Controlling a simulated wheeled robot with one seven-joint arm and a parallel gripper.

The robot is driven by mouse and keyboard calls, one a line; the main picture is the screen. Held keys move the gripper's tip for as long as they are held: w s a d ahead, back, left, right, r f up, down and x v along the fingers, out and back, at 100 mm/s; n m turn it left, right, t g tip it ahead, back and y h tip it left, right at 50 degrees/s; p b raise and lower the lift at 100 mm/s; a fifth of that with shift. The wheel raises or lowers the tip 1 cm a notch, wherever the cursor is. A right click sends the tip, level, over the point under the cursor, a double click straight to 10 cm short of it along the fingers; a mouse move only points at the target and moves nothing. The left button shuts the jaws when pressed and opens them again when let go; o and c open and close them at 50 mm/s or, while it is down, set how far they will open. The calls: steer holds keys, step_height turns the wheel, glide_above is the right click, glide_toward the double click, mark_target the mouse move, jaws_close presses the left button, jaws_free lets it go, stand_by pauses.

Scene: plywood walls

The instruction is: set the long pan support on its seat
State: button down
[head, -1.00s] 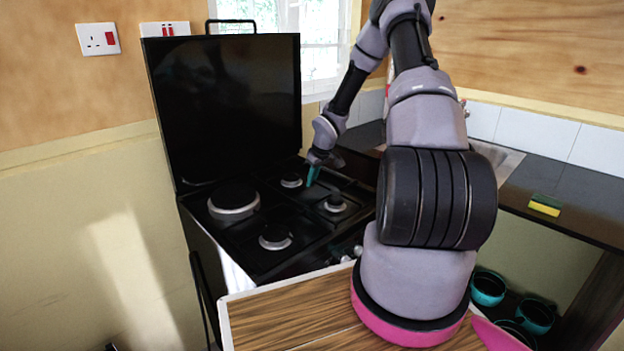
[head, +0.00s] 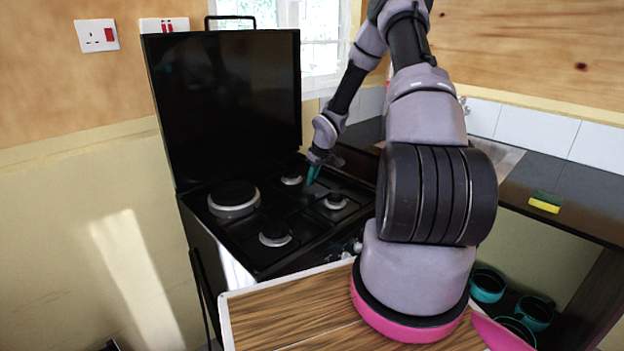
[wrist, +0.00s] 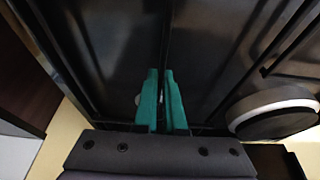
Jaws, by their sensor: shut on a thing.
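My gripper (head: 313,175) is low over the black hob (head: 258,262), among the burners toward its back right. In the wrist view its teal fingers (wrist: 162,100) are close together, shut on a thin dark bar. The bar, the long pan support (wrist: 166,45), runs away from the fingertips across the dark hob top. It is black on black, so its ends and feet, and whether it touches its seat, cannot be made out. In the head view I cannot separate it from the hob.
A large hotplate (head: 234,198) and small burners (head: 275,235) (head: 336,201) surround the gripper. The raised black lid (head: 228,105) stands behind. A wooden worktop (head: 300,312) is in front. A sponge (head: 545,202) lies on the right counter, with teal mugs (head: 487,286) below.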

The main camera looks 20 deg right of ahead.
steer(key=c, duration=0.9)
jaws_free()
steer(key=shift+f, duration=0.1)
steer(key=s+r+m+h, duration=0.1)
steer(key=s+r, duration=0.4)
steer(key=r, duration=0.7)
steer(key=s+r+m+h, duration=0.1)
steer(key=s+r, duration=0.4)
steer(key=r, duration=0.7)
steer(key=s+a+r+m+t+y, duration=0.1)
steer(key=s+a+r+m, duration=0.1)
steer(key=s+r, duration=0.4)
steer(key=s+a+r+m+t, duration=0.1)
steer(key=s+a+r, duration=0.4)
steer(key=s, duration=0.6)
steer(key=s+a+r+m+t+y, duration=0.1)
steer(key=s+a+r+m, duration=0.2)
steer(key=s+r, duration=0.5)
steer(key=shift+s+a+r+m+t+y, duration=0.1)
steer(key=shift+s+a+m+t+y, duration=0.15)
steer(key=shift+a, duration=0.2)
